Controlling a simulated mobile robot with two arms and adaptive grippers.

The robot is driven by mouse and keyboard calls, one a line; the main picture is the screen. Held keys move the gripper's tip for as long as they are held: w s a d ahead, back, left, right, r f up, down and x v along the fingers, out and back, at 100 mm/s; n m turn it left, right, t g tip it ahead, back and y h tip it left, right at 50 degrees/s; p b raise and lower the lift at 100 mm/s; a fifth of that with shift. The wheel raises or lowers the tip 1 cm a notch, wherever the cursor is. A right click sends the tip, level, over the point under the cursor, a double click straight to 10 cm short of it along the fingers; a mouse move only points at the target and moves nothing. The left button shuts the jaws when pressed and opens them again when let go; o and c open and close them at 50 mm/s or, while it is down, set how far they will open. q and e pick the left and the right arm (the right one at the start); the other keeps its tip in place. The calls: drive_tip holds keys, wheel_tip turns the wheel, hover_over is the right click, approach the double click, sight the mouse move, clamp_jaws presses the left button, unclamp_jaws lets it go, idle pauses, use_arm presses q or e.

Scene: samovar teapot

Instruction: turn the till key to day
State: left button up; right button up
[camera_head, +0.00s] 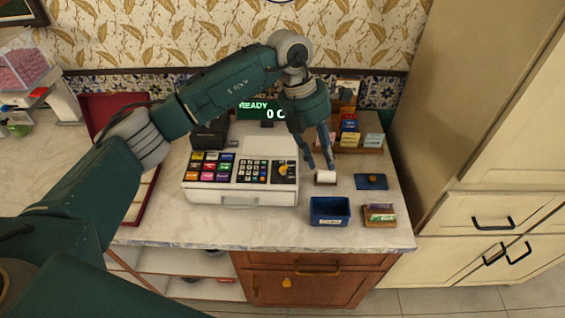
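The white till (240,196) stands on the counter, with coloured buttons on its left and a number pad in the middle. At its right end is a dark panel with an orange key (283,170). The key is too small for me to read which mark it points to. The till's green display (262,109) reads "READY", with part of its figures hidden behind my arm. My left gripper (320,166) points down to the right of the key, apart from it. Its fingers are spread and nothing shows between them. My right gripper is not in view.
A small white roll on a holder (325,178) stands just below my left fingertips. A blue tray (330,211), a card holder (379,214) and a dark blue pad (371,182) lie nearby. A rack of small packets (358,139) is behind. A tall cabinet (470,120) bounds the right.

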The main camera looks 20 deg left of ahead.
sight(282, 168)
use_arm(q)
drive_tip(key=w+a+r+n+y, duration=0.15)
drive_tip(key=a+y, duration=0.25)
drive_tip(key=a, duration=0.6)
drive_tip(key=shift+m, duration=0.25)
wheel_tip(282, 168, down, 9)
drive_tip(key=p, duration=0.4)
drive_tip(key=shift+a+r, duration=0.1)
drive_tip(key=shift+f, duration=0.5)
drive_tip(key=shift+c, duration=0.3)
clamp_jaws()
